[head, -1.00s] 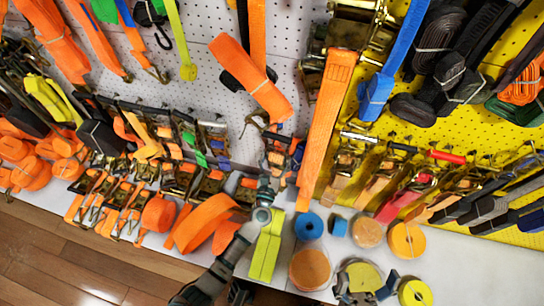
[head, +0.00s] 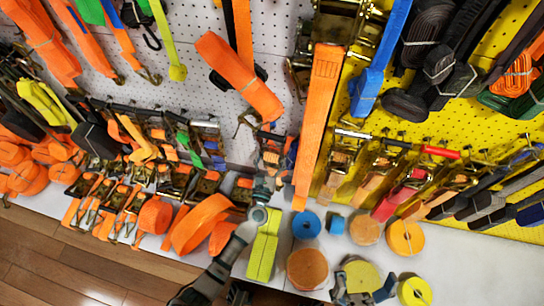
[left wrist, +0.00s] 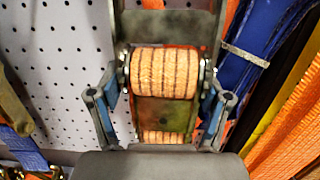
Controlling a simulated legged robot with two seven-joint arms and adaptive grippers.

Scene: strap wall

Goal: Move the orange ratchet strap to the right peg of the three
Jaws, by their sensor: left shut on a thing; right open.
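The orange ratchet strap (left wrist: 163,74) is a ribbed orange roll in a metal ratchet, seen between the fingers of my left gripper (left wrist: 160,105) in the left wrist view. In the head view my left gripper (head: 268,180) is at the lower middle, shut on the strap (head: 271,158), which hangs near the pegboard and is partly hidden. My right gripper (head: 364,286) is open at the bottom, with its fingers either side of a yellow roll on the shelf; I cannot tell if they touch it. I cannot clearly pick out the three pegs.
A long orange strap (head: 322,120) hangs just right of my left gripper. Ratchet straps (head: 340,165) crowd the yellow pegboard (head: 405,135). Rolls, including a blue one (head: 306,225), lie on the white shelf (head: 460,270). A bar with a red end (head: 443,153) sticks out at the right.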

